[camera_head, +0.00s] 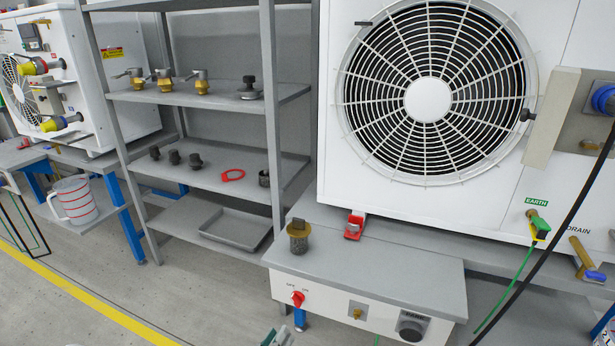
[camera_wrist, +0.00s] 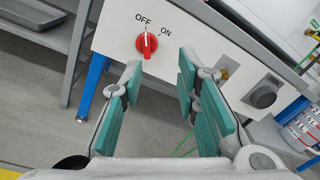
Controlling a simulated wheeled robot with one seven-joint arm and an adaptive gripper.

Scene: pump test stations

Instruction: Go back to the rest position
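My gripper (camera_wrist: 157,90) is open and empty in the wrist view, its two teal-padded fingers spread apart. The red rotary switch (camera_wrist: 147,44) on the white control panel lies beyond the fingertips, between the OFF and ON labels. Its handle looks roughly upright in that view. In the head view only a small part of my gripper (camera_head: 279,337) shows at the bottom edge, below the red switch (camera_head: 298,299). Most of my arm is out of view.
A strainer-like brass part (camera_head: 298,236) stands on the grey bench top (camera_head: 380,265). A large fan unit (camera_head: 428,100) stands behind it. A shelf rack (camera_head: 195,94) with fittings is to the left. A black hose (camera_head: 566,225) and green cable (camera_head: 508,290) hang at the right. Open floor (camera_head: 60,305) lies lower left.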

